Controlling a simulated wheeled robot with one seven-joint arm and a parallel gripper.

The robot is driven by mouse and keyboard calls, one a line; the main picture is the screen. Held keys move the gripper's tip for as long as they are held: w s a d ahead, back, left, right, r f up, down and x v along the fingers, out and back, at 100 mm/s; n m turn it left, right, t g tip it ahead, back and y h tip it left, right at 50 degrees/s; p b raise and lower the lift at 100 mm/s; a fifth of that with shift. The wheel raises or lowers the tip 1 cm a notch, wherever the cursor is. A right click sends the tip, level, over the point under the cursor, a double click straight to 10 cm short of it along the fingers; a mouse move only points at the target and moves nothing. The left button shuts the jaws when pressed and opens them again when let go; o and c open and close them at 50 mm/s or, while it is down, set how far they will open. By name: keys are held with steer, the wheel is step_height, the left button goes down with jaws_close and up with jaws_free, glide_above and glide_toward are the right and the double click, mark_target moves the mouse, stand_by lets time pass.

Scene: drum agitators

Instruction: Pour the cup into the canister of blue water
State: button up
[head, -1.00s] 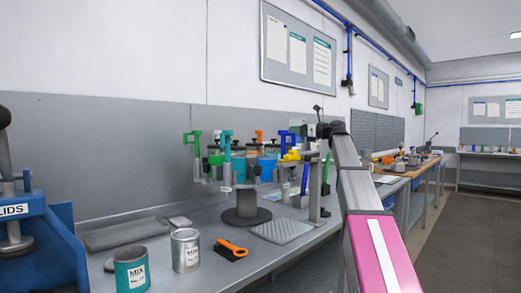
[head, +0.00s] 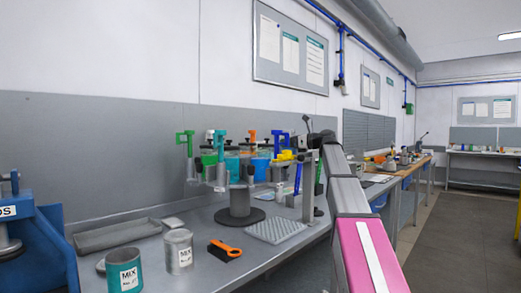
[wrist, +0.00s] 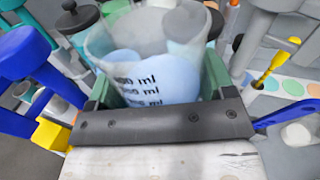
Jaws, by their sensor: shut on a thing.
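A clear measuring cup (wrist: 150,80) with black ml marks fills the middle of the wrist view. My gripper (wrist: 158,88) is shut on it, with a green pad at each side. A pale blue patch shows through the cup wall; I cannot tell whether it is the cup's contents. In the head view, several canisters stand on a carousel, and a blue one (head: 260,169) shows at its front. I cannot tell whether this is the canister of blue water. My gripper is not clear there, hidden around the end of my arm.
The carousel's round base (head: 239,216) stands on the grey bench. A teal mix can (head: 124,270), a grey can (head: 178,252) and an orange-handled brush (head: 224,249) are in front. A ribbed mat (head: 275,229) lies at its right. Upright coloured handles (head: 221,145) crowd the carousel.

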steer(key=shift+a+f+n+h, duration=0.15)
steer(key=shift+a+n+h, duration=0.15)
steer(key=shift+h, duration=0.1)
steer(key=shift+s+a+r+n+g+h, duration=0.2)
steer(key=shift+a+r+n+g+h, duration=0.25)
steer(key=shift+h, duration=0.25)
steer(key=shift+s+a+f+n+h, duration=0.1)
steer(key=shift+a+f+n+h, duration=0.15)
steer(key=shift+a+n+h, duration=0.2)
steer(key=shift+a+r+h, duration=0.1)
steer(key=shift+r+h, duration=0.15)
steer(key=shift+r, duration=0.1)
steer(key=shift+n+h, duration=0.5)
steer(key=r, duration=0.4)
steer(key=a+r, duration=0.1)
steer(key=r, duration=0.1)
steer(key=shift+r+p, duration=0.1)
steer(key=shift+p, duration=0.2)
steer(key=shift+s+r, duration=0.15)
steer(key=shift+s, duration=0.05)
steer(key=shift+h, duration=0.3)
steer(key=shift+a+r+n+h+p, duration=0.1)
steer(key=shift+r+n+h+p, duration=0.2)
steer(key=shift+n+h+p, duration=0.15)
